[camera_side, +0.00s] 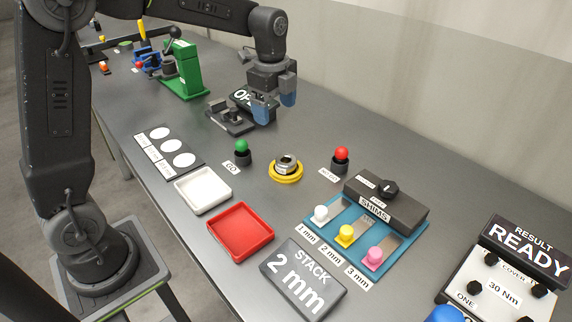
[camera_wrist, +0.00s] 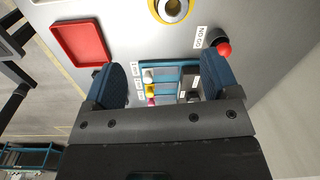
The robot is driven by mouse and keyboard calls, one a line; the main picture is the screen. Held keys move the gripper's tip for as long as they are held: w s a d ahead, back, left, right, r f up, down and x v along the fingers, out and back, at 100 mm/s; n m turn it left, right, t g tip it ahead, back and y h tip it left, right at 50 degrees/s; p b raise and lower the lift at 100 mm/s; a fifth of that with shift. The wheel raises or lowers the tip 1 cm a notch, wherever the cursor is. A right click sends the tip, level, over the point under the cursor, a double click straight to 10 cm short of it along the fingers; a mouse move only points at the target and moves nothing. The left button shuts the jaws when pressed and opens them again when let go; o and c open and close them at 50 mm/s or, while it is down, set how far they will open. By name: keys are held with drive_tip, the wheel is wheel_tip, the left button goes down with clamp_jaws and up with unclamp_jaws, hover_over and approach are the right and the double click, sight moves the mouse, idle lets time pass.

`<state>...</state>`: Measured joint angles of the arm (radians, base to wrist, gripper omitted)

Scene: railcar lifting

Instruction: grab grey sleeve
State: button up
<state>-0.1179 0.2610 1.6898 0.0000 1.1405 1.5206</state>
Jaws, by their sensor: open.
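A short grey metal ring-shaped part (camera_side: 288,161), which looks like the grey sleeve, sits in a round yellow holder (camera_side: 286,175) near the middle of the bench. In the wrist view the grey part (camera_wrist: 173,7) and its yellow holder (camera_wrist: 158,12) show at the top edge, partly cut off. My gripper (camera_side: 276,104) is open and empty, with blue fingertips pointing down. It is above the bench, behind the yellow holder in the side view and apart from it. In the wrist view my gripper's fingers (camera_wrist: 164,76) are wide apart with nothing between them.
A green knob (camera_side: 241,146) and a red knob (camera_side: 341,153) stand either side of the holder. A white tray (camera_side: 203,190), a red tray (camera_side: 240,250) and a blue shim rack (camera_side: 330,238) lie nearer the camera. A dark fixture (camera_side: 228,118) stands beside my gripper.

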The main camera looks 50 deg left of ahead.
wheel_tip(320, 180, down, 2)
drive_tip(key=w+m, duration=0.2)
hover_over(287, 157)
drive_tip(key=s, duration=0.2)
drive_tip(key=shift+g, duration=0.3)
wheel_tip(287, 157, down, 9)
drive_tip(key=shift+w+r, duration=0.1)
drive_tip(key=shift+w+d+f, duration=0.1)
drive_tip(key=shift+d+f, duration=0.1)
drive_tip(key=shift+f, duration=0.7)
drive_tip(key=shift+w+d+f, duration=0.15)
drive_tip(key=shift+d+f, duration=0.1)
drive_tip(key=shift+f, duration=0.6)
drive_tip(key=shift+w+d+f, duration=0.1)
drive_tip(key=shift+d+f, duration=0.1)
drive_tip(key=shift+f, duration=0.7)
drive_tip(key=shift+c, duration=0.3)
drive_tip(key=c, duration=1)
drive_tip(key=shift+c, duration=0.6)
drive_tip(key=shift+r, duration=0.15)
